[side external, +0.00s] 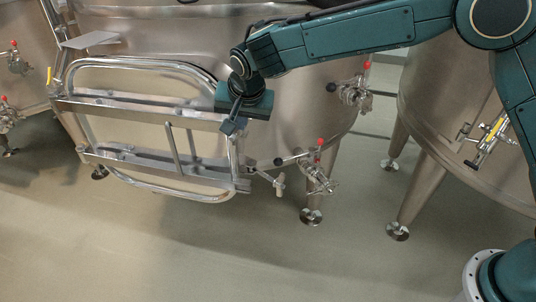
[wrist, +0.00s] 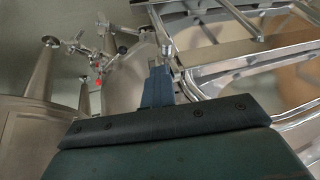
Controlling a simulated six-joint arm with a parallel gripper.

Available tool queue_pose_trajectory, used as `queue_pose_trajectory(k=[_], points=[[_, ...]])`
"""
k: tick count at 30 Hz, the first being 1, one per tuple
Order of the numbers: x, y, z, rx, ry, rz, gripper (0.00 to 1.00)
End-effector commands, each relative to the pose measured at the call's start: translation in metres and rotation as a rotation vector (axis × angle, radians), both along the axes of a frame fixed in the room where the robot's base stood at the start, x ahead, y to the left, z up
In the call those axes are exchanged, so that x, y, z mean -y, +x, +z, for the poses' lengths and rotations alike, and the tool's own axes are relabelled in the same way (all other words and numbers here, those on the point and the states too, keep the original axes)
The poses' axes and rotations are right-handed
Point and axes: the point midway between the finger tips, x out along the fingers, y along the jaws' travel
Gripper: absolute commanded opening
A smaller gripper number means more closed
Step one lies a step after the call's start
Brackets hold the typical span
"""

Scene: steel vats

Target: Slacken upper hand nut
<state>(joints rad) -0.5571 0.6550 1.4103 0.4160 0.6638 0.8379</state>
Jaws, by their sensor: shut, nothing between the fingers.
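The vat's manway door (side external: 150,140) has a bright metal frame, with an upper crossbar (side external: 145,112) and a lower crossbar (side external: 150,165). My gripper (side external: 231,127) is at the upper crossbar's right end, pointing down, shut and empty. In the wrist view its closed fingers (wrist: 158,75) point at a small metal cylindrical piece (wrist: 166,50) on a rod. I cannot tell whether this is the upper hand nut, or whether the fingers touch it. In the side view my gripper covers that spot. A pale knob (side external: 279,187) hangs right of the lower crossbar's end.
Valves with red knobs (side external: 318,172) (wrist: 97,80) stick out right of the door. Another steel vat (side external: 440,130) stands at the right on legs. A flat metal plate (side external: 90,40) juts out above the door. The floor (side external: 260,260) in front is clear.

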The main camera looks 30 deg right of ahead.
Motion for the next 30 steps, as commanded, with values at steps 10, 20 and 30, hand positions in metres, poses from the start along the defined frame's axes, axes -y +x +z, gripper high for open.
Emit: queue_pose_trajectory(k=[10,20,30], points=[[-0.01,0.01,0.005,0.001,-0.004,0.006,0.0],[-0.023,0.022,0.006,0.003,-0.003,0.006,0.0],[-0.034,0.033,0.0,-0.001,-0.006,0.005,0.0]])
